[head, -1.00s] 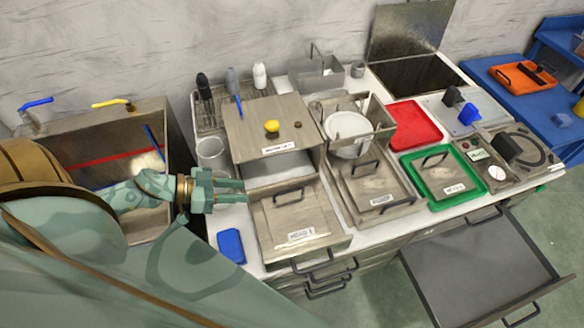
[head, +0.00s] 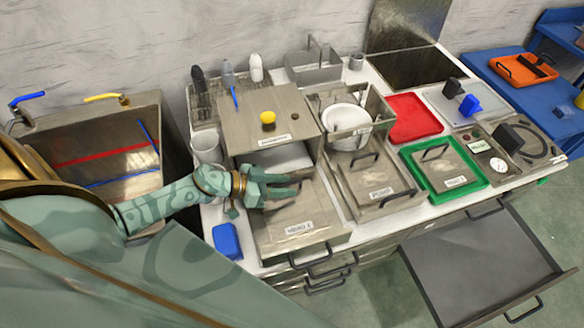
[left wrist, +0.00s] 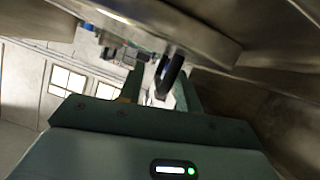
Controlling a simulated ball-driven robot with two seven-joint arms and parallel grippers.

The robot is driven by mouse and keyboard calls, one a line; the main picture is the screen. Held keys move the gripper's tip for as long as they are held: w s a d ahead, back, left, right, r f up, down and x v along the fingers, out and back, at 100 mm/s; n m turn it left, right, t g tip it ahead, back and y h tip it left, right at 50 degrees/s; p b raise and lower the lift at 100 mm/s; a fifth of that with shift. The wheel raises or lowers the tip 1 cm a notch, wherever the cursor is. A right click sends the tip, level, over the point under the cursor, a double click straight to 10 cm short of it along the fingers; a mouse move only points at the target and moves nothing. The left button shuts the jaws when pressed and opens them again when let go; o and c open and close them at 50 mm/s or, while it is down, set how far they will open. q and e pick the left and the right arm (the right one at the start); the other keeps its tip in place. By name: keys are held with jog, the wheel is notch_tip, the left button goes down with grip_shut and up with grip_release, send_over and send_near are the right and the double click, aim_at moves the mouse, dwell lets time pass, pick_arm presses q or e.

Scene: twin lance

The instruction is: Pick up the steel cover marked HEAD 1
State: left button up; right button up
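The steel cover marked HEAD 1 (head: 311,210) lies at the front of the counter, below the open-fronted steel box (head: 252,113). Its label faces the front edge. My left gripper (head: 296,185) is over the back part of the cover, with its two fingers apart, pointing right. The cover's dark handle is hidden by the fingers in the head view. In the left wrist view a dark bar-like handle (left wrist: 170,75) shows between the spread fingers (left wrist: 160,92); I cannot tell whether they touch it. My right gripper is not in view.
A blue block (head: 227,241) lies left of the cover. The PUMP cover (head: 371,186) sits close on its right, then a green tray (head: 411,163). A yellow object (head: 268,117) is on the box top. An open drawer (head: 480,270) juts out at front right.

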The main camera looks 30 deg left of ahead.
pick_arm(q)
grip_shut()
dwell(1.4)
